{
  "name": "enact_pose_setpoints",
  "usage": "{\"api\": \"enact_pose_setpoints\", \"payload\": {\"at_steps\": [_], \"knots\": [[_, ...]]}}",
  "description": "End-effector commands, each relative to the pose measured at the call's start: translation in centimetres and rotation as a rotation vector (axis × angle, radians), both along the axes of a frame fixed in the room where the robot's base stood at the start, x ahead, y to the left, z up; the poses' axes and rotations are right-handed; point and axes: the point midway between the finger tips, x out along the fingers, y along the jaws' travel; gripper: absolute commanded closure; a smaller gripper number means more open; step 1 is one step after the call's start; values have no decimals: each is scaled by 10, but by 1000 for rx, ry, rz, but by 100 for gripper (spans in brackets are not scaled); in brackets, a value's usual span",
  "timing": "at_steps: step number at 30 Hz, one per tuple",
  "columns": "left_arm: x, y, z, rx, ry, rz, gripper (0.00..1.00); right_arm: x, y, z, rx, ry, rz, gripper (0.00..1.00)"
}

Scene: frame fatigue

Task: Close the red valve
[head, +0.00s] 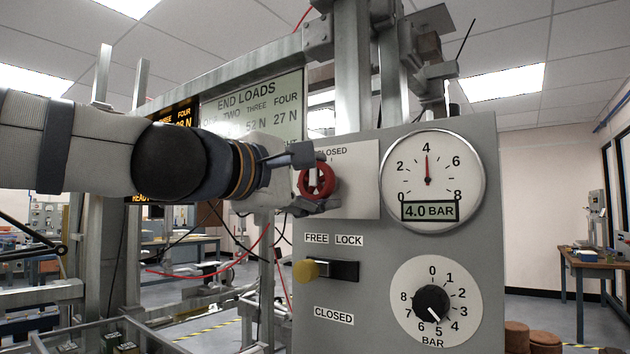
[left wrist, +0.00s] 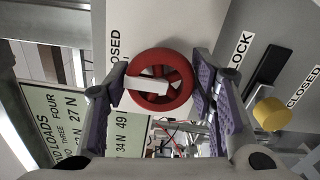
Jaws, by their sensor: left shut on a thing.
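The red valve (head: 317,180) is a small spoked handwheel on a white plate on the grey control panel, below and left of a CLOSED label (head: 331,151). It also shows in the left wrist view (left wrist: 180,72), with a white bar across its face. My left gripper (head: 312,179) comes in from the left and is shut on the wheel's rim. Its purple-padded fingers (left wrist: 160,80) lie on opposite sides of the wheel. The fingers hide part of the rim and plate in the head view. My right gripper is out of view.
Right of the wheel is a pressure gauge (head: 433,180) reading 4.0 BAR. Below are a yellow-knobbed lever (head: 306,271) beneath FREE and LOCK labels, and a black BAR dial (head: 432,302). A metal frame with an END LOADS board (head: 250,100) stands behind my left arm.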

Motion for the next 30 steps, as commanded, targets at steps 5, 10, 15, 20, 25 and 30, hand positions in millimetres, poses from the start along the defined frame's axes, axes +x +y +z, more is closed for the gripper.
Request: {"api": "enact_pose_setpoints", "payload": {"at_steps": [5,10,15,20,25,30], "knots": [[0,0,0,3,-2,1,36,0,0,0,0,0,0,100],[0,0,0,2,-1,1,29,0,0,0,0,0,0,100],[-1,1,0,0,-1,0,29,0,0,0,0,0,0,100],[-22,17,2,-2,-4,1,29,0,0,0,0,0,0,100],[-58,43,2,-12,-1,-1,29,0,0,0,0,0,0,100],[-82,60,1,-7,0,1,29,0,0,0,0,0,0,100]]}}
